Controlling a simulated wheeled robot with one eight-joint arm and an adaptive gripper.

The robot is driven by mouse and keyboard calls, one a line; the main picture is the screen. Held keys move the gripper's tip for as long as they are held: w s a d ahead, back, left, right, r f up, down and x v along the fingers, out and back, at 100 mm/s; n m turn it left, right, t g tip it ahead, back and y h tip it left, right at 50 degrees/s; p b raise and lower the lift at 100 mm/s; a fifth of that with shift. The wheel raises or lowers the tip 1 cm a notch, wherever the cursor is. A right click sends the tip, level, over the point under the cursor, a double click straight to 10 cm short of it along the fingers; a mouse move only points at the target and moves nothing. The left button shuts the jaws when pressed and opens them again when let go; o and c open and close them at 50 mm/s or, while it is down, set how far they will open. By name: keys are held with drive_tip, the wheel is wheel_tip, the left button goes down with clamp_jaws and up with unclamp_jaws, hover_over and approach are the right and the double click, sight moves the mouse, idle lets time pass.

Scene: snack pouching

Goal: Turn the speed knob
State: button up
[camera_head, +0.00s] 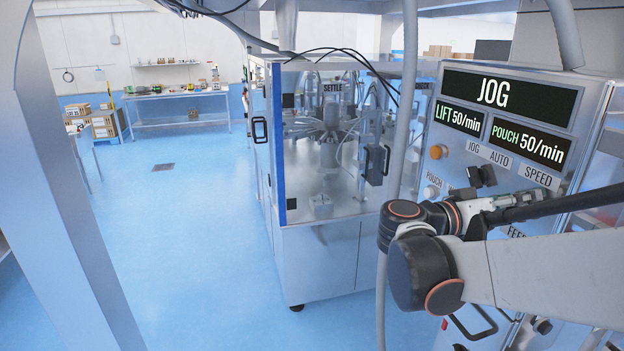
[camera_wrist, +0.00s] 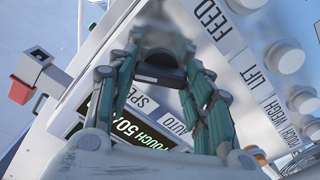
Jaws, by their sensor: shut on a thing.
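The control panel (camera_head: 440,155) stands at the right in the head view, with JOG, LIFT 50/min and POUCH 50/min on its displays. The SPEED label (camera_head: 538,176) is on it, above my gripper (camera_head: 515,203). In the wrist view, the two green-padded fingers of my gripper (camera_wrist: 160,62) close around a dark knob (camera_wrist: 160,72) beside the partly covered SPEED label (camera_wrist: 143,101). The fingers hold the knob from both sides. My gripper and arm hide this knob in the head view.
A black selector knob (camera_head: 482,176) under JOG and AUTO and an orange button (camera_head: 438,152) are close by. Several pale buttons (camera_wrist: 284,57) line the panel in the wrist view. A glass-walled machine (camera_head: 325,180) stands left of the panel, with open blue floor beyond.

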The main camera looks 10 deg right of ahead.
drive_tip(key=shift+f, duration=0.1)
idle(0.5)
drive_tip(key=o, duration=1)
drive_tip(key=shift+o, duration=0.2)
drive_tip(key=shift+a, duration=0.1)
